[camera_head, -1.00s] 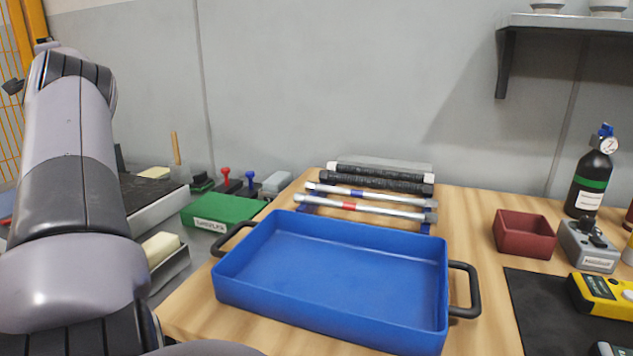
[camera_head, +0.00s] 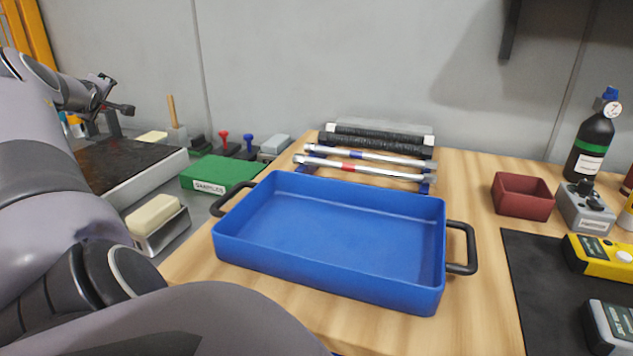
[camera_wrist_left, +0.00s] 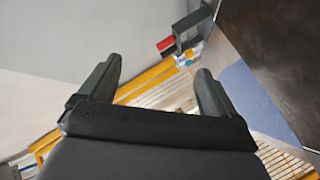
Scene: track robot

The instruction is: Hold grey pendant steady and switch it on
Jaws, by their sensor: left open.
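No object is clearly identifiable as the grey pendant. A grey handheld device (camera_head: 609,326) lies at the lower right edge of the head view, partly cut off. A grey box with a black lever (camera_head: 586,207) stands behind it, beside the red bin. My left gripper (camera_head: 116,93) is at the far left of the head view, far from both. In the left wrist view its two dark fingers (camera_wrist_left: 157,82) are spread apart with nothing between them. My right gripper is not in view.
A blue tray (camera_head: 330,280) with black handles fills the middle of the wooden table. A red bin (camera_head: 522,196), a yellow meter (camera_head: 598,262) and a black bottle (camera_head: 592,140) stand at the right. A green box (camera_head: 218,174) and a sponge holder (camera_head: 160,232) are at the left.

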